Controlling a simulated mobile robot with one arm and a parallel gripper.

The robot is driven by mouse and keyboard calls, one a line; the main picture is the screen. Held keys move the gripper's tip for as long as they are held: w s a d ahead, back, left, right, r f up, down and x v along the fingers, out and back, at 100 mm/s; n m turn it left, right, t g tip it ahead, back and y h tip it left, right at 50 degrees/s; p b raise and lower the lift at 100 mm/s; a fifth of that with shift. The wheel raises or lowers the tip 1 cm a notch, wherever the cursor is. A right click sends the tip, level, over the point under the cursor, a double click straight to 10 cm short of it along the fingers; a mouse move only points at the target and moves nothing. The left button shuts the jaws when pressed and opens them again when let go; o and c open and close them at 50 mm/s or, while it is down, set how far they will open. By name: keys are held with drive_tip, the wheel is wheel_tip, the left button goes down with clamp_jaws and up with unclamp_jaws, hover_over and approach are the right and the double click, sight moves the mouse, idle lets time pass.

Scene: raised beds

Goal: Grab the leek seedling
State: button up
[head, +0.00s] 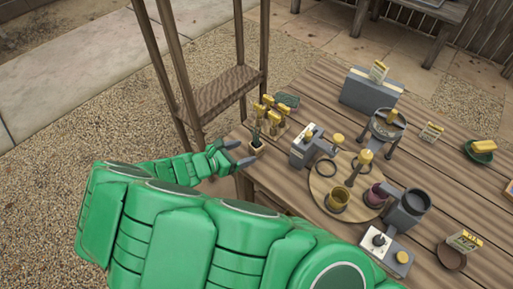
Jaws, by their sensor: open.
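A small plant with thin upright green leaves in a pale pot (257,149) stands at the near left corner of the wooden table; it looks like the leek seedling. My gripper (240,152) is at the left edge of the table, just left of the pot. Its two grey fingers are apart and point right, toward the pot. Nothing shows between them. In this view I cannot tell whether a fingertip touches the pot. My green arm crosses the lower part of the view.
Several yellow-topped items (270,114) stand just behind the plant. A grey box-like device (305,148) is to its right. A round wooden board (323,188) holds cups and rings. A grey case (369,92) stands farther back. A wooden shelf frame (222,90) rises left of the table.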

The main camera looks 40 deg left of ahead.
sight(252, 149)
drive_tip(key=shift+x, duration=3.45)
drive_tip(key=shift+r, duration=0.1)
drive_tip(key=c, duration=1)
drive_tip(key=shift+c, duration=0.3)
